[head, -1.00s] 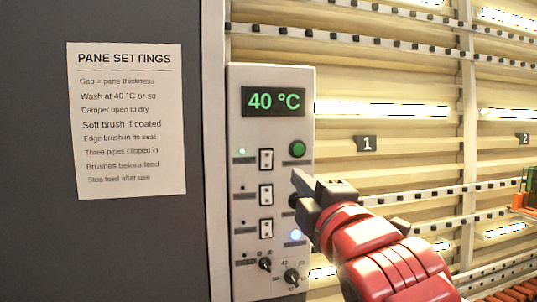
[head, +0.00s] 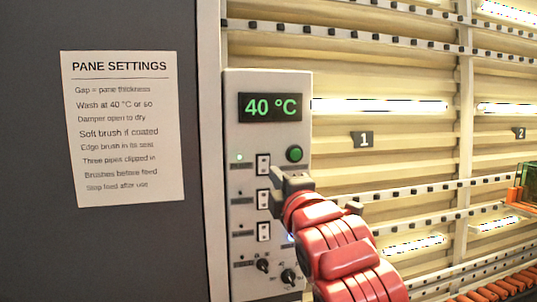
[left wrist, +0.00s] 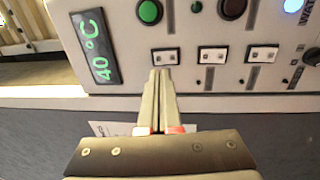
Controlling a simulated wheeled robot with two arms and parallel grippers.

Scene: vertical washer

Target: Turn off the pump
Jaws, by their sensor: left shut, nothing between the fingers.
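The control panel (head: 239,120) is a pale upright box with a green 40 °C display (head: 270,107). It carries a column of three white rocker switches: top (head: 263,164), middle (head: 263,197) and bottom (head: 263,232). A green lamp (head: 239,156) glows beside the top switch. The small labels are too blurred to tell which switch is the pump's. My left gripper (head: 279,178) is shut and empty in front of the panel. In the left wrist view its fingertips (left wrist: 160,73) are close to the top switch (left wrist: 165,56); contact cannot be told. My right gripper is not in view.
A green round button (head: 294,153) is right of the top switch. Two dark knobs, one at left (head: 262,265) and one at right (head: 289,276), are low on the panel. A settings notice (head: 123,130) hangs on the dark wall at left. Ribbed racks with rollers fill the right.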

